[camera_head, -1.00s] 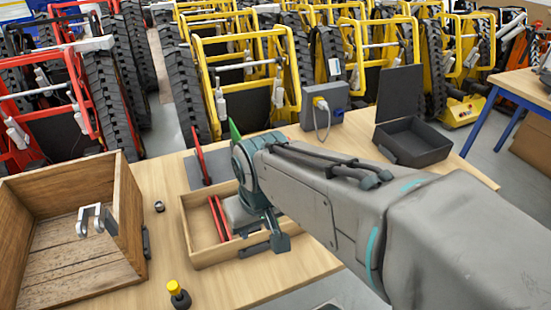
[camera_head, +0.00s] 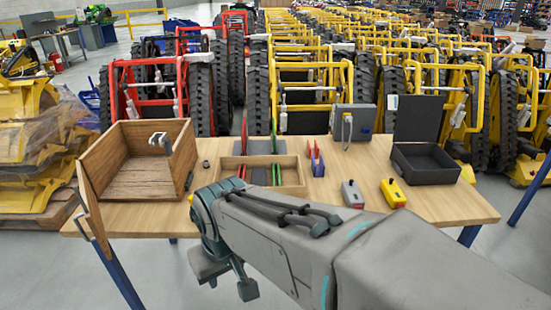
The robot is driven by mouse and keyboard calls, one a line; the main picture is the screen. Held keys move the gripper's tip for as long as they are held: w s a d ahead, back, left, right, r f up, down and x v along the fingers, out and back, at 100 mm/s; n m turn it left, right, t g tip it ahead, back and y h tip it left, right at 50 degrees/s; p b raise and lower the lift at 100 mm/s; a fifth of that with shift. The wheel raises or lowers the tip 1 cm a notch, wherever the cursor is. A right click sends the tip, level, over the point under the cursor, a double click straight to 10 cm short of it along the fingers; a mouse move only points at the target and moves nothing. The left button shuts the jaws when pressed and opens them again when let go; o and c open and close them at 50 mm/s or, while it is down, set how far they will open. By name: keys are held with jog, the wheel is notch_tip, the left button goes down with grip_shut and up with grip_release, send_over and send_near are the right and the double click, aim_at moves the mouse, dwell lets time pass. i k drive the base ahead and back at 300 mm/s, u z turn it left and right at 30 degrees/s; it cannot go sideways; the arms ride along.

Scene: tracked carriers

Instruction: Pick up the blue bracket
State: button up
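A small upright blue piece (camera_head: 318,166), which looks like the blue bracket, stands on the table (camera_head: 350,190) just right of the shallow wooden tray (camera_head: 262,160). A red upright piece (camera_head: 309,151) is close beside it; I cannot tell whether they touch. My gripper (camera_head: 225,278) hangs low at the table's front edge, left of and nearer than the blue piece, clear of it. Its fingers are partly hidden by my arm, so its opening is unclear. My forearm crosses the front right of the view.
A wooden box (camera_head: 140,188) with a metal hook-like part (camera_head: 160,141) stands at left. A grey switch box (camera_head: 352,195), a yellow one (camera_head: 393,193) and an open black case (camera_head: 425,178) are at right. A grey socket box (camera_head: 353,122) stands at the back. Tracked carriers fill the background.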

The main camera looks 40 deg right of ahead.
aim_at(318, 170)
jog(key=z, duration=0.7)
jog(key=i, duration=0.7)
jog(key=z, duration=0.9)
jog(key=i, duration=0.3)
jog(key=k, duration=1.25)
jog(key=z, duration=0.6)
jog(key=i, duration=1.55)
jog(key=u, duration=0.55)
